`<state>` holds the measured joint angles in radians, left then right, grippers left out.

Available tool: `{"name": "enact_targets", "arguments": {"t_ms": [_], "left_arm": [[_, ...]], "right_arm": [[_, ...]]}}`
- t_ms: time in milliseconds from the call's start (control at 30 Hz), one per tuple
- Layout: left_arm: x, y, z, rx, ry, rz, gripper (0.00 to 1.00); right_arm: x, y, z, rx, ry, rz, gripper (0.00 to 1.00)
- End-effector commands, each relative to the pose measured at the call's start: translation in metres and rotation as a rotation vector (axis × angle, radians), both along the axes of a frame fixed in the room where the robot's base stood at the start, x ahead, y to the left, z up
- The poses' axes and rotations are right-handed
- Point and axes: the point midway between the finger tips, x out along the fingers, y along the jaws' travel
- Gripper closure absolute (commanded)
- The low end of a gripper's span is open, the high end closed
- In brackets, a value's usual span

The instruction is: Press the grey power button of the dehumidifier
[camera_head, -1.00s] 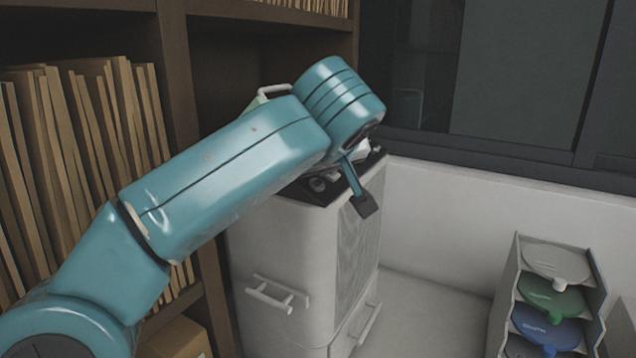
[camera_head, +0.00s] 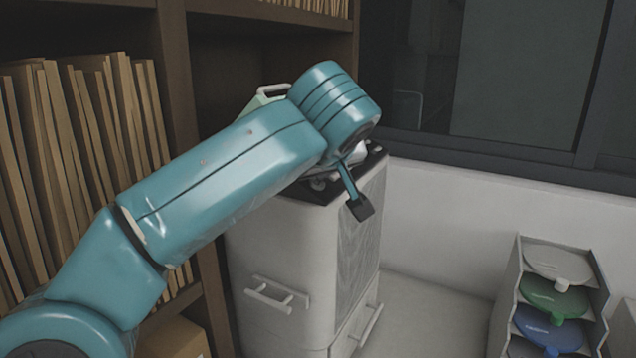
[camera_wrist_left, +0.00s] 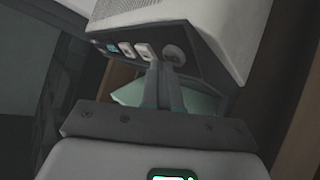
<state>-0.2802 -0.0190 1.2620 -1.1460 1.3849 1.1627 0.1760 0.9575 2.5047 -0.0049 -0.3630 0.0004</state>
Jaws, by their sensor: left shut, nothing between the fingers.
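The dehumidifier (camera_head: 285,245) is a white cabinet with a black top panel (camera_head: 318,192), standing beside the shelf. My left arm reaches over its top and hides most of the panel. In the left wrist view the black panel (camera_wrist_left: 205,68) carries a teal button, two pale rectangular buttons (camera_wrist_left: 144,50) and a round grey button (camera_wrist_left: 174,54). My left gripper (camera_wrist_left: 161,66) is shut and empty. Its tips overlap the panel in the picture, just below and between the round grey button and the nearest pale one. I cannot tell whether they touch. My right gripper is not in view.
A wooden shelf with upright folders (camera_head: 85,150) stands at the left. A dark window (camera_head: 500,80) and a white wall (camera_head: 460,215) lie behind. A grey rack (camera_head: 500,310) with coloured discs stands at the lower right. The floor between cabinet and rack is clear.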

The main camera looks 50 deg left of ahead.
Motion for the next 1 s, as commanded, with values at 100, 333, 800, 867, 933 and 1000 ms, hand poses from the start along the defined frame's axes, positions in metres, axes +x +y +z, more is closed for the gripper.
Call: {"name": "enact_targets", "arguments": {"t_ms": [100, 333, 800, 867, 933, 1000], "left_arm": [[0.0, 0.001, -0.002, -0.001, -0.001, 0.001, 1.0], [-0.001, 0.002, -0.005, -0.001, -0.001, 0.001, 1.0], [-0.001, 0.002, -0.004, -0.001, 0.001, 0.001, 1.0], [0.0, 0.001, -0.002, -0.001, 0.001, 0.0, 1.0], [0.0, 0.0, 0.002, -0.001, 0.001, 0.0, 1.0], [0.001, -0.002, 0.005, -0.001, 0.001, 0.0, 1.0]], "right_arm": [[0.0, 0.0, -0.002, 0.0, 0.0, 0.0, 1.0], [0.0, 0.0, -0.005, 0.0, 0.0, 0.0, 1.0], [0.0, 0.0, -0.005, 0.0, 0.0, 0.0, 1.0], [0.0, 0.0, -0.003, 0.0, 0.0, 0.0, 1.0], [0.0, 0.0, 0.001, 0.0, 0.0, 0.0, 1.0], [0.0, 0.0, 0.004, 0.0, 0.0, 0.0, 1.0]]}}
